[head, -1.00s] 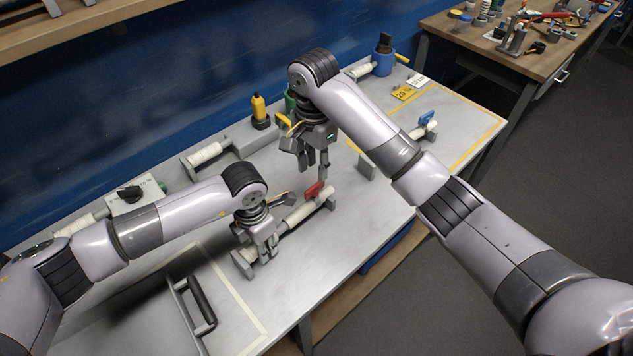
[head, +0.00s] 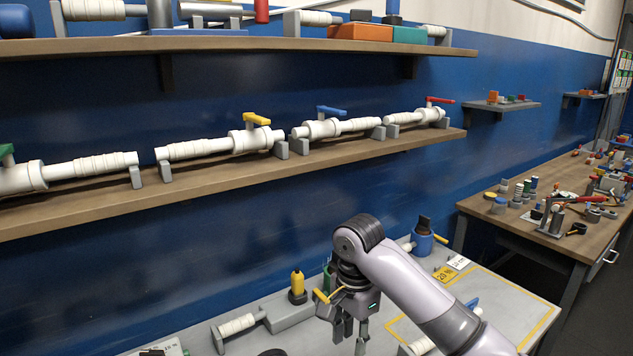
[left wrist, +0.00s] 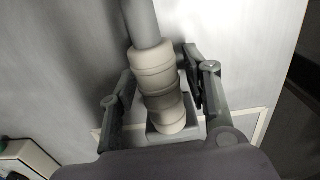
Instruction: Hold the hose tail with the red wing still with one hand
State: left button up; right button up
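In the left wrist view, my left gripper (left wrist: 160,100) has its fingers on both sides of a pale ribbed hose tail (left wrist: 155,62), close against it, and looks shut on it. A grey support block (left wrist: 158,136) is below the hose tail. The red wing of this hose tail is outside both present views. My left gripper is out of the head view. My right gripper (head: 350,339) is low in the head view, open with a gap between its fingers and nothing in it, above the bench.
White fittings with yellow (head: 257,119), blue (head: 331,111) and red (head: 440,100) handles lie along the lower wall shelf (head: 330,158). A side table (head: 520,231) holds small parts.

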pick_arm(q)
jog(key=shift+o, duration=0.2)
notch_tip(320, 180, up, 12)
dwell(0.6)
